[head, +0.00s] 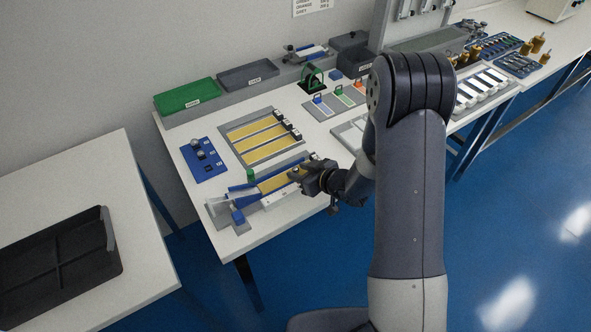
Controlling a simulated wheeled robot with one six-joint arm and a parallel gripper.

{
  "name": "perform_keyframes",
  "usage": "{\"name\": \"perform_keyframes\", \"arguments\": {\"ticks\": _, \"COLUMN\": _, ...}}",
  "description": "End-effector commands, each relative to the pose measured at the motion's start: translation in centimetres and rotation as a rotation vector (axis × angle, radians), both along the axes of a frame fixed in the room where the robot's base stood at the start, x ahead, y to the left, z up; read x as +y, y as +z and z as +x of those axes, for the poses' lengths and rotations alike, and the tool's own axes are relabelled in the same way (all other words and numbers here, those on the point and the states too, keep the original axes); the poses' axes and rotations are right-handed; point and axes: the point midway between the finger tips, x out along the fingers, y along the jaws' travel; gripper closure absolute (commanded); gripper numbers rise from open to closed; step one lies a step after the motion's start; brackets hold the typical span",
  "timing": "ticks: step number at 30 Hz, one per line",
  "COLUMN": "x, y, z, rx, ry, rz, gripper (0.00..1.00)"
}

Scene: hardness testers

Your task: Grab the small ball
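A blue plate (196,172) lies near the left end of the white table. Several small grey, rounded pieces (202,155) sit on it. They are too small in this view to tell which is the small ball. My gripper (294,174) is over the front part of the table, to the right of the blue plate and apart from it. It points left, near the right end of a device with a yellow strip and blue parts (240,188). Its fingers are too small and dark to tell whether they are open or shut, or whether they hold anything.
A grey tray with yellow bars (240,153) lies right of the blue plate. A green bin (186,98) and a dark grey bin (248,77) stand at the back. A separate table at left holds a black tray (60,252). My arm hides part of the table's right half.

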Motion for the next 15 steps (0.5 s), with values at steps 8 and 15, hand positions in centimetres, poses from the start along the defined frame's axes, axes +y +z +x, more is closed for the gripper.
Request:
{"name": "perform_keyframes", "arguments": {"ticks": 8, "x": -0.03, "y": 0.01, "z": -0.01, "rx": 0.0, "ry": 0.0, "rz": 0.0, "gripper": 0.87}}
{"name": "perform_keyframes", "arguments": {"ticks": 15, "x": -0.02, "y": 0.02, "z": -0.01, "rx": 0.0, "ry": 0.0, "rz": 0.0, "gripper": 1.0}}
